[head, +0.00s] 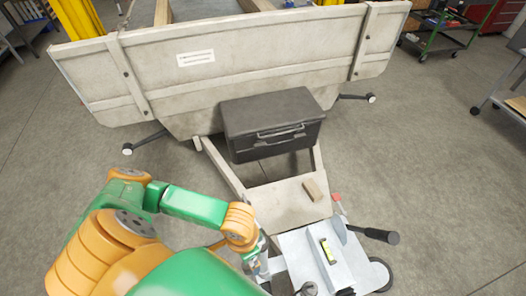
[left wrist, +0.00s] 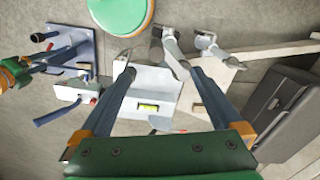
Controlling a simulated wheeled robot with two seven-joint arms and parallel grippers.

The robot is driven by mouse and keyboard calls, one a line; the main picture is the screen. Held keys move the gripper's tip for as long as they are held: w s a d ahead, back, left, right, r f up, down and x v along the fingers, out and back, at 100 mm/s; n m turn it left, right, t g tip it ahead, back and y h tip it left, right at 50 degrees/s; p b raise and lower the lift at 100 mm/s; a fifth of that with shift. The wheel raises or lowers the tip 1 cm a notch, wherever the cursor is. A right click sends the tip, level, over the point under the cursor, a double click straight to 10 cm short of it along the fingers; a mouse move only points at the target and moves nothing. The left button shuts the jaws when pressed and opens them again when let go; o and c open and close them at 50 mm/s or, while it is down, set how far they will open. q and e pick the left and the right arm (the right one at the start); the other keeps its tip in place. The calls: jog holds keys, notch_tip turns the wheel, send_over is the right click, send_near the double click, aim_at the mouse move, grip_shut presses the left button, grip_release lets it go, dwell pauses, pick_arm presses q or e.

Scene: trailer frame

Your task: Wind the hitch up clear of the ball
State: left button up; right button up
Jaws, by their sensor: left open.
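A pale hitch plate (head: 306,258) with a small yellow-green spirit level (head: 327,251) sits at the front of the trailer drawbar. A dark-gripped handle (head: 378,234) sticks out to its right. In the left wrist view the plate (left wrist: 168,88) and level (left wrist: 148,107) lie beyond my left gripper (left wrist: 160,70). That gripper is open, with nothing seen held between its fingers. In the head view it (head: 262,264) is at the plate's left edge, partly hidden. My right gripper seems to be at the far left of the wrist view (left wrist: 58,58), near a blue-grey plate. The ball cannot be made out.
The trailer's pale front board (head: 180,85) stands behind. A dark toolbox (head: 270,112) and a wooden block (head: 312,190) sit on the drawbar. A green cart (head: 440,38) and a bench (head: 510,100) stand at right.

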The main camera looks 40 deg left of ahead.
aim_at(247, 266)
pick_arm(q)
jog(key=s+f, duration=0.2)
jog(key=shift+f, duration=0.4)
jog(key=f, duration=0.2)
jog(key=w+f, duration=0.1)
jog(key=f, duration=0.2)
jog(key=shift+d+f, duration=0.1)
jog(key=shift+f, duration=0.1)
jog(key=shift+s+f+b, duration=0.2)
jog(key=shift+f+b, duration=0.9)
jog(key=shift+f, duration=0.15)
jog(key=shift+r+p, duration=0.3)
jog(key=c, duration=0.3)
jog(key=shift+w, duration=0.15)
grip_shut()
pick_arm(e)
jog(key=shift+s+f, duration=0.4)
jog(key=shift+f, duration=0.3)
